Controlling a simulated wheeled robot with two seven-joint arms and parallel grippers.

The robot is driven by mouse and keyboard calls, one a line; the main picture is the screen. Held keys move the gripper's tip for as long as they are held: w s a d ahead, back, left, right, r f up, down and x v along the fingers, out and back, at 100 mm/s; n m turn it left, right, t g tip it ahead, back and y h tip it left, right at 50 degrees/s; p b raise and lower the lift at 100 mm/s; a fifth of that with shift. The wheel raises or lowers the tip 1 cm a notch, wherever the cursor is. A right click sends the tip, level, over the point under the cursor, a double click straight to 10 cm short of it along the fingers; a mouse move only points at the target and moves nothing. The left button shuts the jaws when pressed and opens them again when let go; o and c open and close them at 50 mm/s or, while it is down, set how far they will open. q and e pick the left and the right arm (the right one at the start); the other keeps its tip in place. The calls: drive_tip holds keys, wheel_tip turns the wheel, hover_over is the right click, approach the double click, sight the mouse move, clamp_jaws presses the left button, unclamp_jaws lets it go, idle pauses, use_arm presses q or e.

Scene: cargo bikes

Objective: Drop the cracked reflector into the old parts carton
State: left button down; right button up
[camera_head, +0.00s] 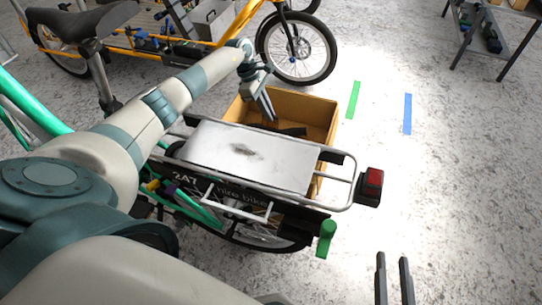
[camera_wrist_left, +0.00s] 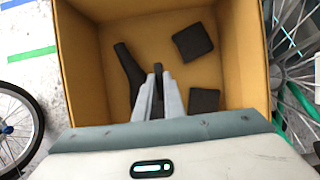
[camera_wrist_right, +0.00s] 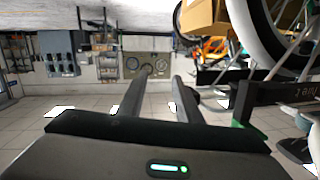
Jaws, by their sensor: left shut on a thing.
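The old parts carton (camera_head: 325,112) is an open cardboard box on the floor behind the rear rack. It fills most of the left wrist view (camera_wrist_left: 85,70). My left gripper (camera_head: 271,116) points down over the carton's opening. In the left wrist view its fingers (camera_wrist_left: 159,85) are closed on a thin dark piece (camera_wrist_left: 158,76), which I take for the cracked reflector. It shows edge-on and mostly hidden, so no crack is visible. My right gripper (camera_head: 393,257) is open and empty over bare floor; its spread fingers also show in the right wrist view (camera_wrist_right: 163,82).
The carton holds two dark blocks (camera_wrist_left: 193,42) (camera_wrist_left: 204,100) and a long dark part (camera_wrist_left: 128,70). The green bike's rear rack (camera_head: 250,155), with a red rear light (camera_head: 373,180), stands in front. A yellow bike (camera_head: 297,48) stands behind.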

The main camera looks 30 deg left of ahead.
use_arm(q)
drive_tip(key=c, duration=1.8)
unclamp_jaws()
drive_tip(key=shift+o, duration=0.2)
drive_tip(key=shift+r, duration=0.1)
